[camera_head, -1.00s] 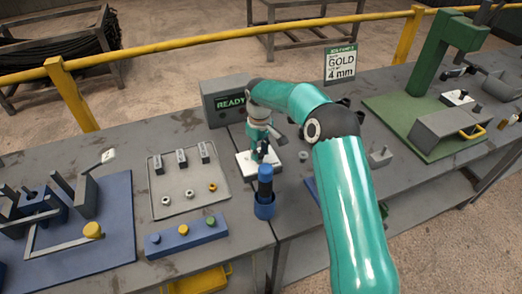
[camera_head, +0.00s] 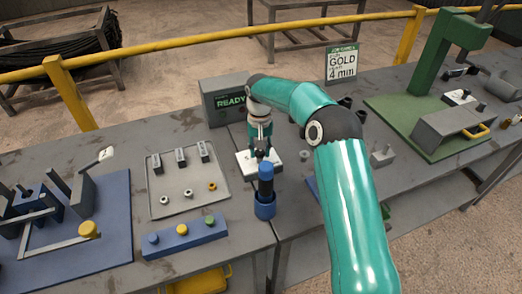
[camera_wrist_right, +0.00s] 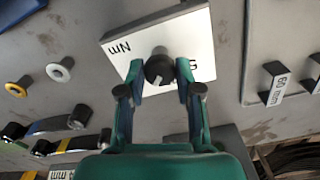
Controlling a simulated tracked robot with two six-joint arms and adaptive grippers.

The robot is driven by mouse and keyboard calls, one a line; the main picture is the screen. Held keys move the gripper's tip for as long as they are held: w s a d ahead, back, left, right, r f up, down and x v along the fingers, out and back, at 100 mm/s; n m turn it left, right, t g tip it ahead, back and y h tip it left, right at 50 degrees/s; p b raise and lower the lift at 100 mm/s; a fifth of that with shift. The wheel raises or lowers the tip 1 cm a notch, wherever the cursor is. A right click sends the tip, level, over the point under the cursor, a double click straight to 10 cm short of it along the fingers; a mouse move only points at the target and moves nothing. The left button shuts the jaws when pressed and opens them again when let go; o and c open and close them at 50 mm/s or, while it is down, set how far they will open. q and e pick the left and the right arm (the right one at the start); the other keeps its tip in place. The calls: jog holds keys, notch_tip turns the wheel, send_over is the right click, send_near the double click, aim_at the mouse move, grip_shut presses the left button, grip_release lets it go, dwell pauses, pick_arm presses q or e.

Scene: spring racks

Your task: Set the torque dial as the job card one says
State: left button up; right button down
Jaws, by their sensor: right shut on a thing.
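The torque dial has a dark round knob (camera_wrist_right: 159,66) on a white plate (camera_wrist_right: 203,40) marked "Nm", seen in the right wrist view. My right gripper (camera_wrist_right: 161,78) is shut on the knob, one finger at each side. A light pointer mark shows on the knob; fingers cover part of the scale, so the setting cannot be read. In the head view the white plate (camera_head: 273,158) lies under my right gripper (camera_head: 262,153), which hides the knob. The job card (camera_head: 342,63) stands at the back and reads "GOLD" and "4 mm", with smaller unclear lines. My left gripper is out of view.
A blue-handled tool (camera_head: 266,180) stands upright in a blue holder just in front of the dial plate. A tray (camera_head: 164,208) with nuts and labelled blocks lies left; a green press (camera_head: 441,60) stands right.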

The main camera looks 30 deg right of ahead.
aim_at(260, 151)
jog(key=shift+r+m, duration=0.1)
jog(key=shift+m, duration=0.6)
jog(key=c, duration=0.8)
grip_release()
jog(key=shift+o, duration=0.2)
jog(key=shift+r, duration=0.1)
notch_tip(260, 151, up, 12)
jog(key=shift+f, duration=0.2)
